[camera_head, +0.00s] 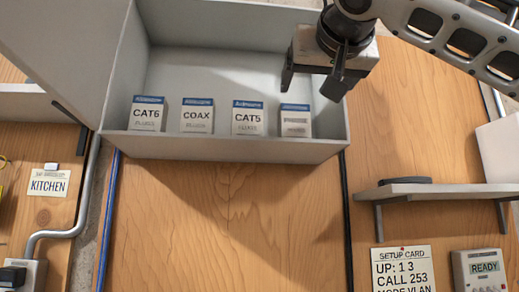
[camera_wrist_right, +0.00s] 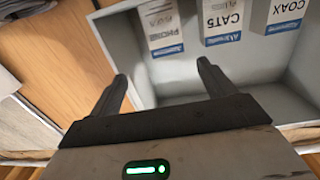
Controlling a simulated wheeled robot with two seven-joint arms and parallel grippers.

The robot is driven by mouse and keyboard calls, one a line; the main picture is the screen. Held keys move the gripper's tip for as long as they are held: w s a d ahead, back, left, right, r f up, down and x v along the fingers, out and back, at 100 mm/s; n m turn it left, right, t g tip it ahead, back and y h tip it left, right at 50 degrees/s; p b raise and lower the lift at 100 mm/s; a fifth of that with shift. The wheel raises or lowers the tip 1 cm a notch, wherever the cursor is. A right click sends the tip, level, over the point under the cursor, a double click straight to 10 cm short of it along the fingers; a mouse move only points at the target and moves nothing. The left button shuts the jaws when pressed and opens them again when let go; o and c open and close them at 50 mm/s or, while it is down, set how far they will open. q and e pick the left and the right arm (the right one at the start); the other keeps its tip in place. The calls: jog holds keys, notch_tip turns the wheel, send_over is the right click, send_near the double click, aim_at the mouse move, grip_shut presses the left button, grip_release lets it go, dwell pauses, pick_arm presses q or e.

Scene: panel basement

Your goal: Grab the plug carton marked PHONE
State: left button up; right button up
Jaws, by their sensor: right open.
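Several small white cartons with blue tops stand in a row in an open grey box (camera_head: 230,147). The rightmost carton, the PHONE carton (camera_head: 295,121), is in shadow and its label is hard to read in the head view. In the right wrist view the PHONE carton (camera_wrist_right: 163,28) shows upside down with its label partly legible, ahead of the fingers. My right gripper (camera_head: 312,88) is open and empty, above and slightly right of this carton and apart from it. Its spread fingers also show in the wrist view (camera_wrist_right: 162,72). My left gripper is not in view.
Left of the PHONE carton stand the CAT5 (camera_head: 248,118), COAX (camera_head: 197,116) and CAT6 (camera_head: 147,114) cartons, with gaps between them. The box's right wall (camera_head: 335,120) is close to the PHONE carton. A shelf (camera_head: 440,191) juts out at right.

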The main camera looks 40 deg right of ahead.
aim_at(291, 116)
jog(key=x, duration=0.5)
jog(key=p+x, duration=0.1)
jog(key=x, duration=0.4)
jog(key=a+p+x, duration=0.1)
jog(key=x, duration=0.4)
jog(key=shift+w+r, duration=0.35)
jog(key=c, duration=1.1)
